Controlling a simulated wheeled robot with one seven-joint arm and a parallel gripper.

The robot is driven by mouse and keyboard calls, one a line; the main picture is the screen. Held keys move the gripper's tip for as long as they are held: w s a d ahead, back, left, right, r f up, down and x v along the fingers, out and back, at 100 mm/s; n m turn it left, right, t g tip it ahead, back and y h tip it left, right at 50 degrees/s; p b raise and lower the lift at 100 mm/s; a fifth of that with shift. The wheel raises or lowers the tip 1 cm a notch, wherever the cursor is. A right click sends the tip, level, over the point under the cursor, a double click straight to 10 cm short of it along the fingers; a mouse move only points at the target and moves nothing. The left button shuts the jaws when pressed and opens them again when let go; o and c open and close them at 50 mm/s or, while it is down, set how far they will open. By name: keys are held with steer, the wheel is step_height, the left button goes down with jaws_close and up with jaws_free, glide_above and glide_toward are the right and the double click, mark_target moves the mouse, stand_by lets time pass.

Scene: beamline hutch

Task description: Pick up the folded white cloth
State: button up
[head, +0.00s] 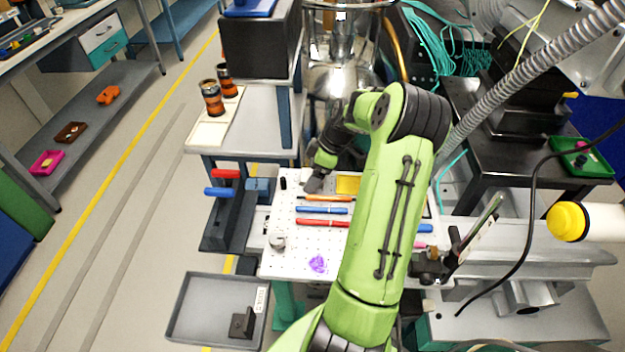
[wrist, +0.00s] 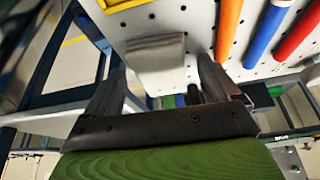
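The folded white cloth (wrist: 155,52) shows in the wrist view as a pale, soft-edged block on the white perforated board (wrist: 200,22). I cannot make it out in the head view, where my arm and gripper cover that area. My gripper (head: 314,184) is low over the upper part of the board (head: 287,248). In the wrist view its two fingers (wrist: 163,78) are spread wide, one toward each side of the cloth's near end. Gaps show between the fingers and the cloth, so it is not gripped. I cannot tell how deep the fingertips reach.
Orange (head: 328,198), blue (head: 322,210) and red (head: 322,222) rods lie on the board near my gripper. A yellow piece (head: 347,185) lies to its right. A small black cylinder (head: 283,183) stands left. A steel vessel (head: 340,75) rises behind. A grey tray (head: 190,310) sits below left.

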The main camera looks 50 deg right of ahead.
steer(key=shift+c, duration=0.4)
steer(key=c, duration=1)
step_height(320, 180, up, 10)
steer(key=p, duration=0.2)
steer(key=shift+r+p, duration=0.1)
steer(key=shift+p, duration=0.3)
steer(key=shift+c, duration=0.2)
steer(key=o, duration=0.3)
steer(key=shift+c, duration=1.1)
steer(key=shift+s, duration=0.1)
